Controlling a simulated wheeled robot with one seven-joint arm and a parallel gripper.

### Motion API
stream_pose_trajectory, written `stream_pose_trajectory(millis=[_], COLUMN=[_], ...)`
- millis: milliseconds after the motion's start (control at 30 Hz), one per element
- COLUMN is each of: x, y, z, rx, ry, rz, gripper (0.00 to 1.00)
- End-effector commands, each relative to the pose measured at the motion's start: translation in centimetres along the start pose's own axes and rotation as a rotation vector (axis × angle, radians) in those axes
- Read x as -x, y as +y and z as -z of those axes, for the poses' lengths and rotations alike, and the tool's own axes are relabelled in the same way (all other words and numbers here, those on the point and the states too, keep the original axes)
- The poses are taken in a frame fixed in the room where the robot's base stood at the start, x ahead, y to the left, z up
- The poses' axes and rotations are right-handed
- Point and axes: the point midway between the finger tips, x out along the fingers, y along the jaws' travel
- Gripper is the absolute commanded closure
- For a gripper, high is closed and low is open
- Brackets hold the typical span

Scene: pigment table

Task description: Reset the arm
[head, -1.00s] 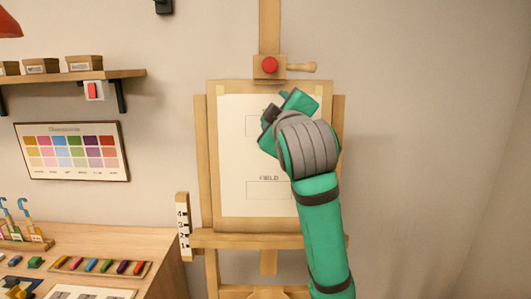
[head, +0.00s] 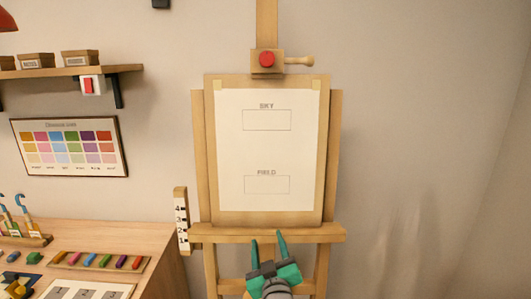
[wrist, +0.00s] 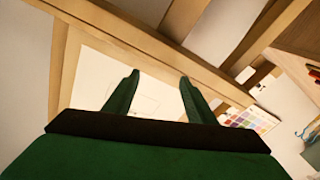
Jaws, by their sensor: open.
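My gripper (head: 267,246) is in the lower middle of the head view, in front of the easel's lower ledge. Its two green fingers point up and stand apart, with nothing between them. The wrist view also shows the open fingers (wrist: 158,92), with the easel and its white paper beyond them. The easel (head: 328,150) holds a white paper (head: 267,150) with two empty outlined boxes, SKY above and FIELD below. I cannot tell how far the fingers are from the ledge.
A wooden table (head: 140,232) at the left bears a tray of coloured pigment sticks (head: 104,262) and a rack with blue hooked tools (head: 22,238). A marked ruler post (head: 181,222) stands left of the easel. The wall to the right is clear.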

Motion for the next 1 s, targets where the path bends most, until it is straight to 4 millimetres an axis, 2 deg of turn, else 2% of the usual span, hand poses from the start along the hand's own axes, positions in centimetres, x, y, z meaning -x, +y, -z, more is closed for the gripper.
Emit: stream_pose_trajectory(millis=[33,200,500,800,1000], x=[1.0,4.5,12.1,21.1,27.5], y=[-1.1,-3.8,-8.1,-11.3,-13.2], z=[-2.0,-6.9,-14.0,-19.2,-21.1], rx=[-0.026,-0.096,-0.201,-0.277,-0.314], ry=[-0.015,-0.039,-0.086,-0.136,-0.167], rz=[0.0,-0.016,-0.045,-0.076,-0.086], gripper=[0.49,0.49,0.49,0.49,0.49])
